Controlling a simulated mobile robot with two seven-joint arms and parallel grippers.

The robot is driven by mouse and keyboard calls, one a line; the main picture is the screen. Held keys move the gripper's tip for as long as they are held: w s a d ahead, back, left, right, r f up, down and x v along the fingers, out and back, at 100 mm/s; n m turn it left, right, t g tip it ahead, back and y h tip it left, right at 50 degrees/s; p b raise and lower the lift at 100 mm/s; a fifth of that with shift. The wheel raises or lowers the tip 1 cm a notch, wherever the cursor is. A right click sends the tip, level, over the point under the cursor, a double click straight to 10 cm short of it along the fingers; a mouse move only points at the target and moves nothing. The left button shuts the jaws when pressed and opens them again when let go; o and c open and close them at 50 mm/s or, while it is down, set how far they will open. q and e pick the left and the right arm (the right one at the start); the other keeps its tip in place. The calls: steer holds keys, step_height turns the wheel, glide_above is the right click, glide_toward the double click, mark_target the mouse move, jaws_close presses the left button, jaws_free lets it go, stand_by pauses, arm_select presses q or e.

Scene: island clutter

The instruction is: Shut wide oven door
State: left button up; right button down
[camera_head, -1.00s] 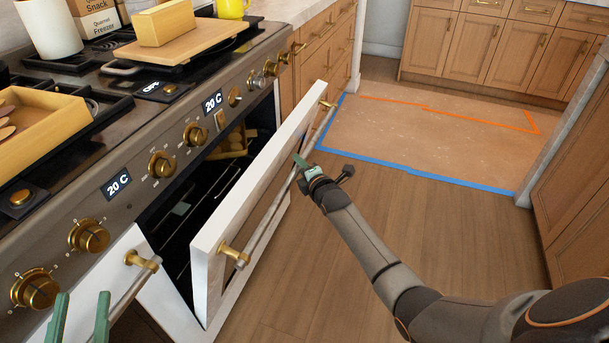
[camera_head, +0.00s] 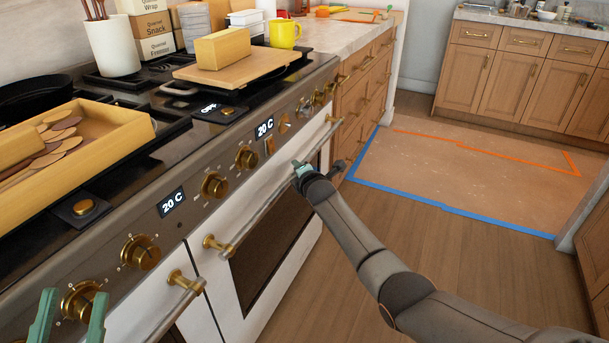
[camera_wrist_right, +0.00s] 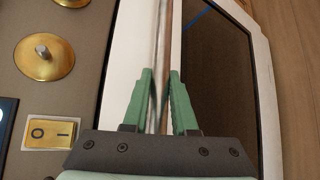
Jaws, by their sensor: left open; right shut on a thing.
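The wide oven door (camera_head: 280,245) is white with a dark window and now stands upright, flush or nearly flush with the range front. I cannot tell whether a thin gap is left. Its metal bar handle (camera_head: 262,211) runs along the top on brass mounts. My right gripper (camera_head: 299,168) is at the far half of this handle. In the right wrist view its green fingers (camera_wrist_right: 161,88) are closed around the bar. My left gripper (camera_head: 69,322) is open and empty at the lower left, in front of the range knobs.
A narrower door (camera_head: 185,300) with its own handle is beside the wide one. Knobs (camera_head: 215,186) line the panel above.

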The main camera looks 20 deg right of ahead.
steer(key=c, duration=0.7)
jaws_free()
steer(key=shift+s, duration=0.1)
arm_select(q)
steer(key=shift+s, duration=0.1)
arm_select(e)
steer(key=shift+d, duration=0.1)
